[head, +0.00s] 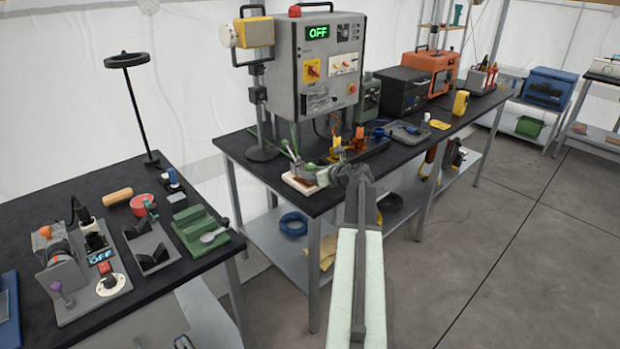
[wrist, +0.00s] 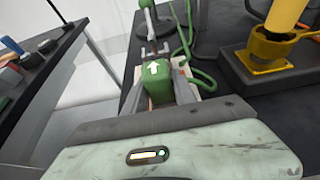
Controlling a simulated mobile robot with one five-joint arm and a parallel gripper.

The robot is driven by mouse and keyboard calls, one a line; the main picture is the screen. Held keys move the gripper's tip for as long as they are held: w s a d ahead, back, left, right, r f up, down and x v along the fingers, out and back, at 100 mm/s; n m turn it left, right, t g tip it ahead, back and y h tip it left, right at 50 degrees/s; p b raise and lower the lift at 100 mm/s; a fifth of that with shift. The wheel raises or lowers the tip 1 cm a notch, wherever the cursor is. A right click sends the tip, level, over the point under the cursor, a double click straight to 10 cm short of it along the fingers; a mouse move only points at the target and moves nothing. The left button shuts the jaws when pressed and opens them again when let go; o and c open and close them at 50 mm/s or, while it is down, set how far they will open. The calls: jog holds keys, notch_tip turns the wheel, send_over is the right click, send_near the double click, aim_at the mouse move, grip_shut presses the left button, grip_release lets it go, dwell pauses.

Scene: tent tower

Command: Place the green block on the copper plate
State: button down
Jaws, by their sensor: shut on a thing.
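The green block (wrist: 159,88), with a white arrow on its top, sits between the two grey fingers of my gripper (wrist: 160,82) in the wrist view. My gripper is shut on it. In the head view my gripper (head: 342,172) is at the front edge of the black workbench, by a small white base (head: 299,184). A reddish-brown patch (head: 323,178) on that base looks like the copper plate. In the wrist view the block and fingers hide most of the base, and I cannot tell whether the block touches the plate.
A small clamp stand with green cables (wrist: 186,40) is just beyond the block. A yellow cylinder in a yellow holder (wrist: 275,45) stands to the right. The large grey control box (head: 322,70) is behind. A second black table (head: 110,220) is at left, across a gap.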

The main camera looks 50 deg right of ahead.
jog(key=shift+f, duration=0.15)
jog(key=c, duration=1)
grip_release()
jog(key=shift+r, duration=0.2)
jog(key=shift+s+r, duration=0.25)
jog(key=shift+s, duration=0.05)
jog(key=p+v, duration=0.4)
jog(key=v, duration=0.7)
jog(key=shift+s+p, duration=0.2)
jog(key=shift+p, duration=0.1)
jog(key=shift+f, duration=0.1)
